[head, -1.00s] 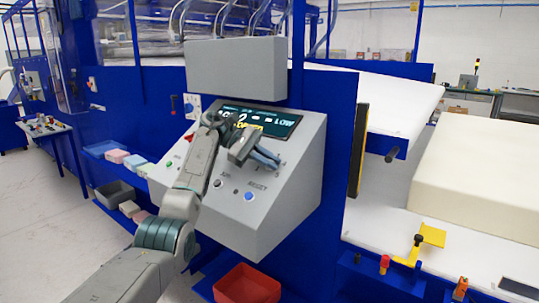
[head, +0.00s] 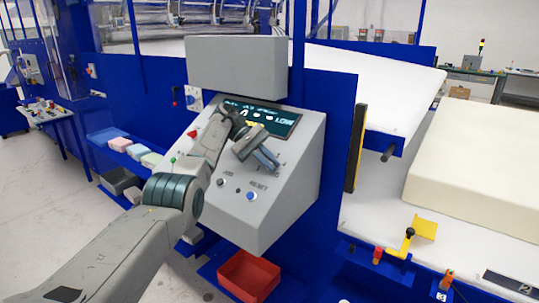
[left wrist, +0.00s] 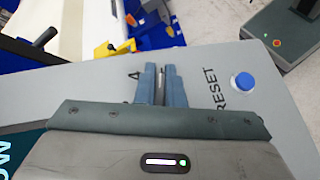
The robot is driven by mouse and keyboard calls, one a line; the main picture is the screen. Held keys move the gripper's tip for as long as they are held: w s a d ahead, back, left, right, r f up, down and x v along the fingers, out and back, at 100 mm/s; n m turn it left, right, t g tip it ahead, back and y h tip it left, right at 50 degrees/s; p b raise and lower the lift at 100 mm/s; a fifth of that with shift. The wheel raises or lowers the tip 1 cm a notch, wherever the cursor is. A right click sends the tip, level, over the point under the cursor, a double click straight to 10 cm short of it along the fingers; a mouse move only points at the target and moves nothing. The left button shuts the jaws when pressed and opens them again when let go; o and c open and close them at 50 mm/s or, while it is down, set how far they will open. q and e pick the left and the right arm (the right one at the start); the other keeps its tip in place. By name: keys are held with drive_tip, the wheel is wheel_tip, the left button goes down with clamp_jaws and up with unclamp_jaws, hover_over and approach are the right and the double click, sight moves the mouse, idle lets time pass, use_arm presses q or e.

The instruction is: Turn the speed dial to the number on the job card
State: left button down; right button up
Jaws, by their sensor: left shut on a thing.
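The grey sloped console (head: 290,190) stands at the middle of the head view, with a dark display (head: 283,124) reading LOW at its right end. My left gripper (head: 268,160) is over the right part of the sloped face, below the display. In the left wrist view its blue-grey fingers (left wrist: 161,85) are closed around a thin piece, which looks like the speed dial's knob; the fingers hide most of it. A printed 4 shows beside the fingers. I cannot make out a job card. My right gripper is not in view.
A blue RESET button (head: 252,195) sits below the gripper; it also shows in the left wrist view (left wrist: 243,82). A red bin (head: 248,276) is below the console. A large cream foam block (head: 480,165) lies on the right. A yellow lever (head: 423,228) stands at the front right.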

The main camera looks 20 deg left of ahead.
use_arm(q)
drive_tip(key=shift+f, duration=0.4)
drive_tip(key=c, duration=1.5)
unclamp_jaws()
drive_tip(key=shift+s+r, duration=0.1)
drive_tip(key=shift+s, duration=0.05)
drive_tip(key=shift+w, duration=0.25)
drive_tip(key=shift+r, duration=0.1)
